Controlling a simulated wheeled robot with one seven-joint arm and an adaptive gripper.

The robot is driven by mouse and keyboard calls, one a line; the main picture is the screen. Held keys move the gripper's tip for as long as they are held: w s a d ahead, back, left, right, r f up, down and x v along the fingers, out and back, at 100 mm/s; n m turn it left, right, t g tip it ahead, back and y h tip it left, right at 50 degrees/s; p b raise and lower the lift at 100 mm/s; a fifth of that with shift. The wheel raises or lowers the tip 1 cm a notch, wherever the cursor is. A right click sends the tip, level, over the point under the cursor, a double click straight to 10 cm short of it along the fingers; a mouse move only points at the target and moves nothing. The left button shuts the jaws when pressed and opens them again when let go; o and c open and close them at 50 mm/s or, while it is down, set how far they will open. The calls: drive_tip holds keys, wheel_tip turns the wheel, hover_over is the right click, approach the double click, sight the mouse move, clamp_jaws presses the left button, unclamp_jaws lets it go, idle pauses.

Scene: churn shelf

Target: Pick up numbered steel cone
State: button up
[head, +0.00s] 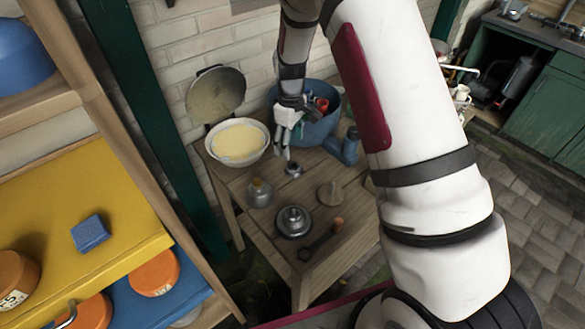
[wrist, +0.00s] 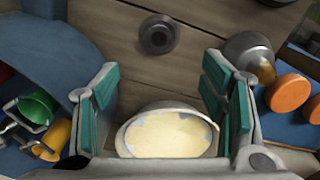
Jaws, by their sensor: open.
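A small round grey steel piece (head: 294,169) stands on the wooden table, with a dark ringed top; I take it to be the steel cone, though no number is readable. In the wrist view the same piece (wrist: 158,34) shows at the top, ahead of and between the two fingers. My gripper (head: 283,153) is open above the table, close to the piece and a little to its left and above it in the head view. A larger stepped steel piece (head: 293,221) sits nearer the table's front.
A bowl with yellow contents (head: 238,142) and a blue pot of coloured items (head: 309,120) flank the gripper. A glass jar (head: 259,192), wooden cone (head: 330,193), blue boot-shaped object (head: 343,146) and dark tool (head: 318,240) share the table (head: 335,262). Shelves (head: 120,225) stand left.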

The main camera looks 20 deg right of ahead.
sight(293, 163)
wheel_tip(293, 163, down, 4)
drive_tip(key=shift+d+r, duration=0.1)
drive_tip(key=shift+s+d+f+p, duration=0.15)
drive_tip(key=shift+f+p, duration=0.7)
drive_tip(key=shift+f, duration=1.75)
drive_tip(key=c, duration=1.3)
